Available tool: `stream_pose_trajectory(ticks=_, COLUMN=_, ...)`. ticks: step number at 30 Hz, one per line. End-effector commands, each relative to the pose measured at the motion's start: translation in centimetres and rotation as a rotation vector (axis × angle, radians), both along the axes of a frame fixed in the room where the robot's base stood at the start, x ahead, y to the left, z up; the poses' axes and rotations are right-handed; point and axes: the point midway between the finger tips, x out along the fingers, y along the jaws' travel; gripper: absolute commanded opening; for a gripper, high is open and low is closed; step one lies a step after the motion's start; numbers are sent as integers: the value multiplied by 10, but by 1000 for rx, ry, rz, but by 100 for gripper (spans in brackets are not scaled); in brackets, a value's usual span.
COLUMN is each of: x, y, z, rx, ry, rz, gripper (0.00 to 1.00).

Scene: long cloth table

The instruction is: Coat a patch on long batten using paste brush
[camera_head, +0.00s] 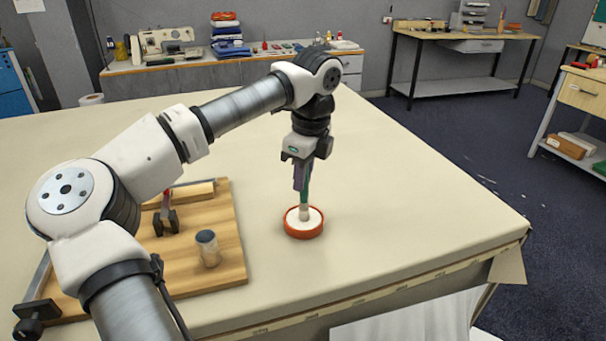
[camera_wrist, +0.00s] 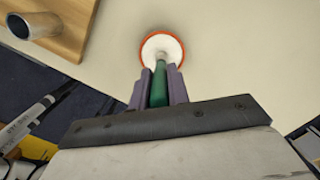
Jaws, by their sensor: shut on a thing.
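My gripper (camera_head: 301,177) points straight down over the cloth table and is shut on the green handle of the paste brush (camera_head: 305,199). The brush is upright, with its lower end in a round orange-red dish of white paste (camera_head: 304,232). In the wrist view the purple fingers (camera_wrist: 160,84) clasp the green brush handle (camera_wrist: 158,92), and its pale lower end meets the paste in the dish (camera_wrist: 145,41). The bristles cannot be made out. A pale wooden strip (camera_head: 198,192), perhaps the batten, lies at the back of a wooden board, partly hidden by my arm.
The wooden board (camera_head: 228,262) left of the dish carries a grey cylinder (camera_head: 208,248), a red-and-dark clamp-like tool (camera_head: 166,217) and a metal bar along its left side. The cloth table (camera_head: 420,200) is clear right of the dish. Its front edge lies close to the dish.

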Motion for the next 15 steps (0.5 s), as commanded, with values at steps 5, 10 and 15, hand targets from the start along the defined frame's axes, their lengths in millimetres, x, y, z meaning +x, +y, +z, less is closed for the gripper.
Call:
stream_pose_trajectory(ticks=5, x=0, y=0, z=-2, rx=1, ry=3, rz=-1, gripper=0)
stream_pose_trajectory(ticks=10, x=0, y=0, z=1, rx=1, ry=3, rz=-1, gripper=0)
stream_pose_trajectory(ticks=15, x=0, y=0, z=14, rx=1, ry=2, rz=0, gripper=0)
